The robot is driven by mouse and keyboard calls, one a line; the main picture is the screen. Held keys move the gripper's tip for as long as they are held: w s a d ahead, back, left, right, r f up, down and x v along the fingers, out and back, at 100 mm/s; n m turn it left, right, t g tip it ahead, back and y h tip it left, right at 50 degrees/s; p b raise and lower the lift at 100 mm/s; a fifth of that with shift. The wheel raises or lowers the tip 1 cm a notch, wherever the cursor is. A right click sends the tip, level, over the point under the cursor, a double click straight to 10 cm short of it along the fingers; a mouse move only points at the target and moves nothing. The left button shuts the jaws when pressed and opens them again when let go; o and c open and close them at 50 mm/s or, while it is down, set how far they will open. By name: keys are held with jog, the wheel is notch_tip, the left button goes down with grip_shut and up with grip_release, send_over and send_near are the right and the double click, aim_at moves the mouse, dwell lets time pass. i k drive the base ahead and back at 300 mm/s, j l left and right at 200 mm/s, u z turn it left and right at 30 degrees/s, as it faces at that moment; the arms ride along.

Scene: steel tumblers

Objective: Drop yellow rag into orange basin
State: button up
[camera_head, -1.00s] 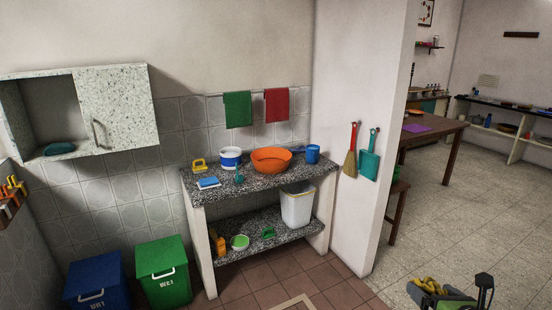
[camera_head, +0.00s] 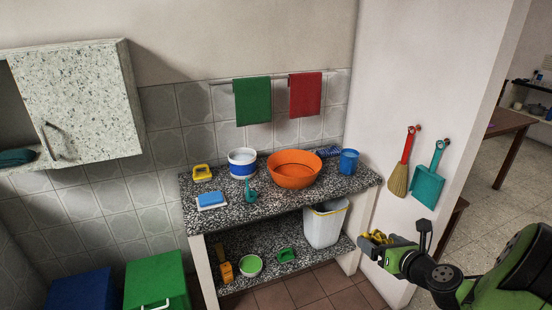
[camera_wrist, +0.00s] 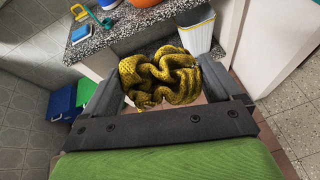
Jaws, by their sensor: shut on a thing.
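The yellow rag (camera_wrist: 163,78) is crumpled between the fingers of my gripper (camera_wrist: 178,98) in the wrist view. In the head view the rag (camera_head: 376,237) shows small at the end of my gripper (camera_head: 374,245), at the lower right, in front of and lower than the counter. My gripper is shut on the rag. The orange basin (camera_head: 294,172) stands on the speckled counter, up and to the left of my gripper in the head view. No rag shows in the visible part of the basin.
The counter (camera_head: 262,203) also holds a blue-white pot (camera_head: 242,165), a blue mug (camera_head: 348,162), a yellow-handled item (camera_head: 202,173) and a blue sponge (camera_head: 211,199). A white bin (camera_head: 324,226) stands on the lower shelf. A broom (camera_head: 400,175) and dustpan (camera_head: 428,185) hang on the wall at right.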

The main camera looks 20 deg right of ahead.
aim_at(294, 170)
jog(key=i+l+u, duration=0.3)
jog(key=i+l, duration=0.35)
jog(key=i, duration=0.15)
jog(key=i+l+u, duration=0.3)
jog(key=i+l, duration=0.45)
jog(key=l, duration=0.15)
